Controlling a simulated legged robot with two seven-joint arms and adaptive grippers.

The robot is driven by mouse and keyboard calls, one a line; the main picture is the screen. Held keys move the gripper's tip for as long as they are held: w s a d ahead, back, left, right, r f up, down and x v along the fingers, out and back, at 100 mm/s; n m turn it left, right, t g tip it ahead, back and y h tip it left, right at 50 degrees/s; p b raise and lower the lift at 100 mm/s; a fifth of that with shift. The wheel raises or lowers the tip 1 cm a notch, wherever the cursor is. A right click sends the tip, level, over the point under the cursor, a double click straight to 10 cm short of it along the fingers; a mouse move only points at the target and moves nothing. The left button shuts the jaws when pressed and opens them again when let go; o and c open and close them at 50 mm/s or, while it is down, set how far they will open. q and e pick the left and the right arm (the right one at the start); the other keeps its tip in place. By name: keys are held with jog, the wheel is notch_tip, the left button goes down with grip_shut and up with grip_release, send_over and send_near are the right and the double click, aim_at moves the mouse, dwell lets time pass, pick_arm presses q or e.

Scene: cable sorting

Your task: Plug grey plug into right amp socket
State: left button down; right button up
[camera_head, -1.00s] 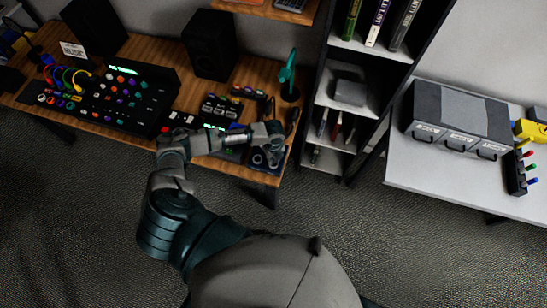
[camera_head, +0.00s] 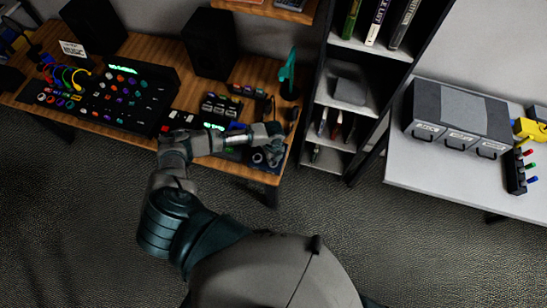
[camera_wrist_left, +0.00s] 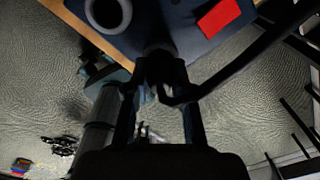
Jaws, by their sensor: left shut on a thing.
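My left gripper (camera_head: 272,152) is over the right front corner of the wooden desk, small and dark in the head view. In the left wrist view its fingers (camera_wrist_left: 160,88) are shut on a dark plug-like piece (camera_wrist_left: 158,62), which I take to be the grey plug; its colour is hard to tell in shadow. A black cable (camera_wrist_left: 235,65) runs from near the fingers up to the right. Beyond the piece lies a dark blue surface (camera_wrist_left: 180,38) with a grey ring (camera_wrist_left: 108,14) and a red patch (camera_wrist_left: 219,17). I cannot make out the right amp socket. My right gripper is out of view.
The desk carries a large black panel with coloured knobs (camera_head: 125,95), a black speaker (camera_head: 210,42), small devices (camera_head: 222,107) and a green stand (camera_head: 288,75). A bookshelf (camera_head: 350,100) stands just right of the desk. A white table (camera_head: 430,185) with grey drawers is farther right.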

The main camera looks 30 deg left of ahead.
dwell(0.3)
pick_arm(q)
jog(key=shift+c, duration=2)
grip_release()
notch_tip(320, 180, up, 5)
jog(key=p, duration=0.5)
jog(key=shift+f, duration=0.1)
jog(key=shift+r+p, duration=0.95)
jog(key=shift+r, duration=0.1)
